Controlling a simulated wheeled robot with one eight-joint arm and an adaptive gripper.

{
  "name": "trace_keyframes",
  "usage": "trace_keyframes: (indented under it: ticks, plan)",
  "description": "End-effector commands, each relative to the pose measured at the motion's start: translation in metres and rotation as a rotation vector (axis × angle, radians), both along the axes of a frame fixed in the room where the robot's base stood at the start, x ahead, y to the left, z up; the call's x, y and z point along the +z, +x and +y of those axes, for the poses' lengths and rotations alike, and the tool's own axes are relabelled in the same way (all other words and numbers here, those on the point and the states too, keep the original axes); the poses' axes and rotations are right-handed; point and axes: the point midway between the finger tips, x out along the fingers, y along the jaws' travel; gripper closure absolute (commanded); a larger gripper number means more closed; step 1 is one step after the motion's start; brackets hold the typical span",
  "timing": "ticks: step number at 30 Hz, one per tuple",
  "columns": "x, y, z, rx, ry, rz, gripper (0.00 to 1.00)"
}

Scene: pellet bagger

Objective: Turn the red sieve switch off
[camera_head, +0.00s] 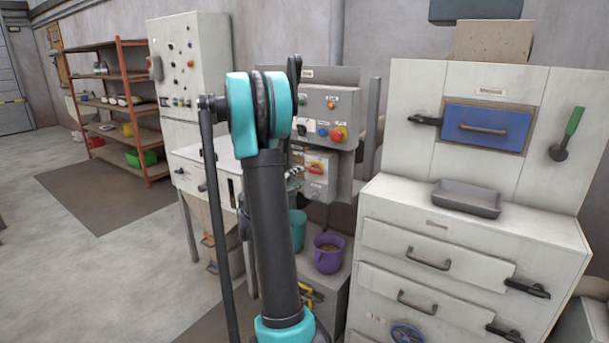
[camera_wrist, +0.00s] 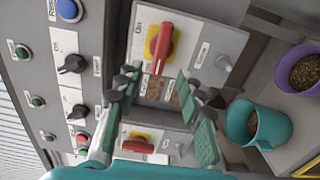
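Two red switch handles on yellow plates show in the wrist view. One red switch (camera_wrist: 161,48) is beyond my fingertips on a grey panel; the other red switch (camera_wrist: 138,146) is nearer the bottom of the picture, beside my left finger. I cannot read which label names the sieve. In the head view a red handle on yellow (camera_head: 316,168) shows on the lower grey box, right of my arm. My gripper (camera_wrist: 160,88) is open, its two fingers apart with nothing held between them. In the head view my arm mostly hides the gripper.
A panel of knobs and buttons (camera_wrist: 72,63) stands left in the wrist view. A teal bucket (camera_wrist: 258,125) and a purple bucket (camera_head: 328,252) stand below the boxes. A white drawer cabinet (camera_head: 461,235) is at right. Open floor (camera_head: 60,250) lies at left.

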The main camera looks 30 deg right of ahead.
Motion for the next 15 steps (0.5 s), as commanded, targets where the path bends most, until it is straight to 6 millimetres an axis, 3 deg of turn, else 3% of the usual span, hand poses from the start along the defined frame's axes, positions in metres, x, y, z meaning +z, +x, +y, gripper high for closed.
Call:
trace_keyframes:
  ticks: [6,15]
  plan:
    - [0.0,-0.013,0.033,0.002,0.0,0.0,0.62]
    - [0.0,-0.019,0.045,-0.001,0.0,0.0,0.62]
